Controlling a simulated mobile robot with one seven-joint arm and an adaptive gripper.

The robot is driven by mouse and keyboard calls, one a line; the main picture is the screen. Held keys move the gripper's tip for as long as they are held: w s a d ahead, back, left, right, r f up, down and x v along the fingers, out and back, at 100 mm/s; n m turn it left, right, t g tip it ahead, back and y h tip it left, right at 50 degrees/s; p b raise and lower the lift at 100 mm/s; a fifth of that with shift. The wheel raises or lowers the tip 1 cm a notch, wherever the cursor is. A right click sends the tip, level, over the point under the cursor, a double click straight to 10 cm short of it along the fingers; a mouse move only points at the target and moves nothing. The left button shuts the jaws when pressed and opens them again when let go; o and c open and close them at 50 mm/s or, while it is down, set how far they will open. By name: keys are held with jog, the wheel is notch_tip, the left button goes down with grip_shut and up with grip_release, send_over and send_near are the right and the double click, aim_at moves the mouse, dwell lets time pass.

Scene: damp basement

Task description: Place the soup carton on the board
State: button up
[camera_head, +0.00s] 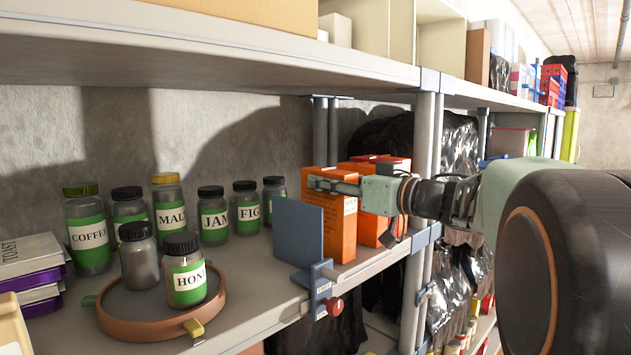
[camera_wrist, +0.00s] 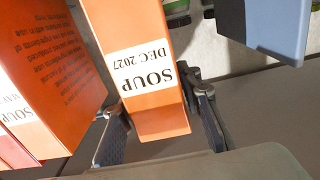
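An orange soup carton (camera_wrist: 155,90), with a white "SOUP DEC 2027" label, lies between the fingers of my gripper (camera_wrist: 160,120) in the wrist view. The fingers flank it closely; I cannot tell whether both press on it. In the head view my gripper (camera_head: 335,187) reaches in from the right across the upper part of the front orange carton (camera_head: 342,235), which stands upright at the shelf's right end. No thing is clearly marked as the board; a blue-grey upright panel (camera_head: 298,232) stands just left of the carton, and a round brown tray (camera_head: 135,322) lies farther left.
More orange cartons stand close behind (camera_head: 372,228); they also show in the wrist view (camera_wrist: 50,75). The panel's clamp (camera_head: 322,285) with a red knob sits at the shelf edge. Several jars stand left, two on the tray. A shelf (camera_head: 230,50) hangs above; a post (camera_head: 425,150) stands right.

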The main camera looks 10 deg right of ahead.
jog(key=o, duration=0.4)
jog(key=b+v, duration=0.1)
jog(key=v, duration=1.1)
jog(key=shift+r+b, duration=0.1)
jog(key=shift+b, duration=0.2)
